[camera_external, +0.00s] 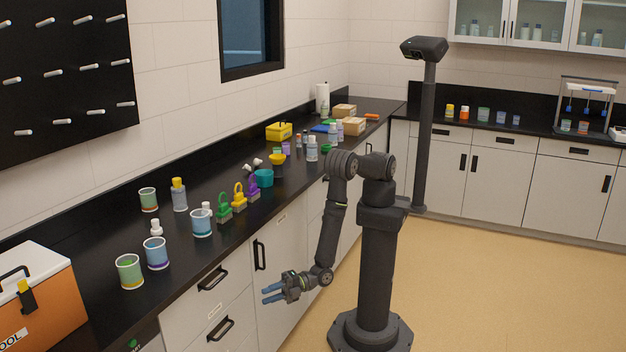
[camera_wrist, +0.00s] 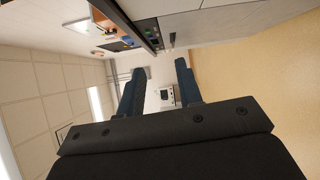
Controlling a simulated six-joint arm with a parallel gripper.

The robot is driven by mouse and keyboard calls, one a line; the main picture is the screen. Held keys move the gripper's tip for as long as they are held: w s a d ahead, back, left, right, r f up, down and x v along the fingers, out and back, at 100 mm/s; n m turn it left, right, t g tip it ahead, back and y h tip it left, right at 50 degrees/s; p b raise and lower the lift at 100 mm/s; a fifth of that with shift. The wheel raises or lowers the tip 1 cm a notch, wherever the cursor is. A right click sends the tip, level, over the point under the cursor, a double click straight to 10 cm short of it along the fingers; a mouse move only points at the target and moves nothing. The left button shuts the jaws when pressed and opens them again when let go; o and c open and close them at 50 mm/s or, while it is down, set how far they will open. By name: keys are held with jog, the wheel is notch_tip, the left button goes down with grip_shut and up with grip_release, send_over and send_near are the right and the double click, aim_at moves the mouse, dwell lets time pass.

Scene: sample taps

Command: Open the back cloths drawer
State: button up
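My gripper (camera_external: 268,294) hangs in front of the left counter's cabinets, clear of every handle, with its blue fingers pointing left. In the wrist view my gripper (camera_wrist: 161,72) is open, with nothing between its fingers. Under the left counter, an upper drawer (camera_external: 202,296) and a lower drawer (camera_external: 208,342) each have a black handle and look shut. The back counter has a shallow drawer at the left (camera_external: 450,131), one in the middle (camera_external: 497,148) and one at the right (camera_external: 560,152), all looking shut. No label is legible, so I cannot tell which is the cloths drawer.
A cabinet door with a vertical handle (camera_external: 260,256) is beside the left drawers. An orange cooler (camera_external: 45,305) stands at the lower left. The floor (camera_external: 480,290) to the right is clear.

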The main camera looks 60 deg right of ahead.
jog(key=w+d+r+m+t+h, duration=0.1)
jog(key=w+d+r+m+t, duration=0.1)
jog(key=w+d+t, duration=0.25)
send_near(218, 280)
jog(key=x, duration=1)
jog(key=shift+f, duration=0.3)
grip_shut()
